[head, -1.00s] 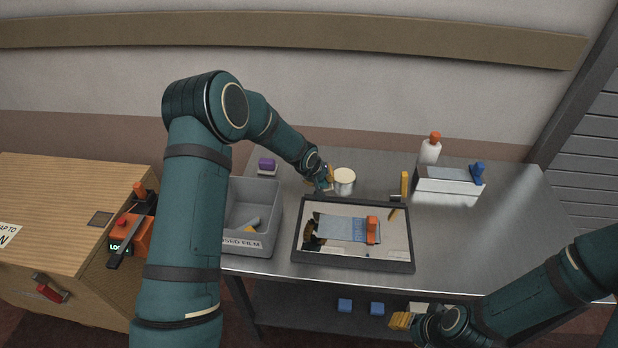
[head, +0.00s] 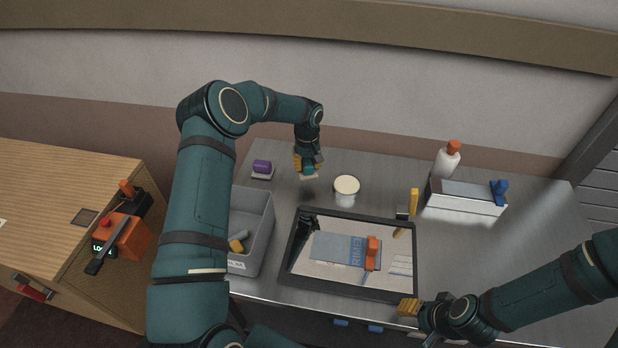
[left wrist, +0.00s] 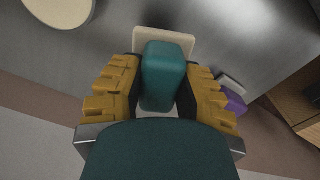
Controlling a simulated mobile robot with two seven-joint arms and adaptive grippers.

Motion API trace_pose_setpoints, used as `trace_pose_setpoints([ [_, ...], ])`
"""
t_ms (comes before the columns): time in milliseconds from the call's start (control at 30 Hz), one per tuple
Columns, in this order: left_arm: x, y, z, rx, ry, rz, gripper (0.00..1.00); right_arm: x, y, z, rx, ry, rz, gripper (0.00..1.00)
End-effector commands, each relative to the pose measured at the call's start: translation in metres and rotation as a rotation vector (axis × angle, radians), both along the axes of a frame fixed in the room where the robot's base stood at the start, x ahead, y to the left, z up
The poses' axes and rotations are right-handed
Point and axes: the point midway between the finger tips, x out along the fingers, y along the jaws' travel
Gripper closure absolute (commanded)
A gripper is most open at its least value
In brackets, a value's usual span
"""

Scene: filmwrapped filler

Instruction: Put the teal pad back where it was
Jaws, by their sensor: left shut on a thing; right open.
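The teal pad (left wrist: 163,75) is a teal block with a pale flat base. In the left wrist view it sits between the yellow fingers of my left gripper (left wrist: 162,95), which is shut on it. In the head view my left gripper (head: 307,163) is over the back of the metal table, between a purple pad and a white tub. The teal pad's pale base (head: 309,178) shows under the fingers, above a dark shadow on the table. My right gripper (head: 409,307) is open by the table's front edge, with no object seen in it.
The purple pad (head: 262,167) and the white tub (head: 346,190) flank the gripper. A grey bin (head: 262,222) stands at left. A dark-framed tray (head: 350,291) holds a film sheet and an orange tool. A bottle (head: 446,160) and white box (head: 465,203) are at back right.

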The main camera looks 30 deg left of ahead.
Motion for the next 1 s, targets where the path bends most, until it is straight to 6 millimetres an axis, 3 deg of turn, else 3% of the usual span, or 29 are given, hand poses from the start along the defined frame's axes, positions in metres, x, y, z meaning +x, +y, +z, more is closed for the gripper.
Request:
trace_pose_setpoints([
  [100,0.000,-0.001,-0.018,-0.002,-0.001,-0.001,1.00,0.000,0.000,0.000,0.000,0.000,0.000,0.53],
  [267,0.000,0.000,-0.028,-0.002,-0.001,0.000,1.00,0.000,0.000,0.000,0.000,0.000,0.001,0.53],
  [500,0.000,-0.001,-0.057,-0.002,-0.002,-0.001,1.00,0.000,0.000,0.000,0.000,0.000,0.001,0.53],
  [733,0.000,-0.001,-0.062,-0.002,-0.003,-0.001,1.00,0.000,0.000,0.000,0.000,0.000,0.001,0.53],
  [767,0.000,-0.001,-0.062,-0.001,-0.002,-0.001,0.61,0.000,0.000,0.000,0.000,0.000,0.001,0.53],
  [800,0.000,-0.001,-0.062,-0.001,-0.002,-0.001,0.47,0.000,0.000,0.000,0.000,0.000,0.001,0.53],
  [833,0.000,-0.001,-0.062,-0.001,-0.002,-0.001,0.42,0.000,0.000,0.000,0.000,0.000,0.001,0.53],
  [1000,0.000,-0.001,-0.062,-0.001,-0.002,-0.001,0.42,0.000,0.000,0.000,0.000,0.000,0.001,0.53],
])
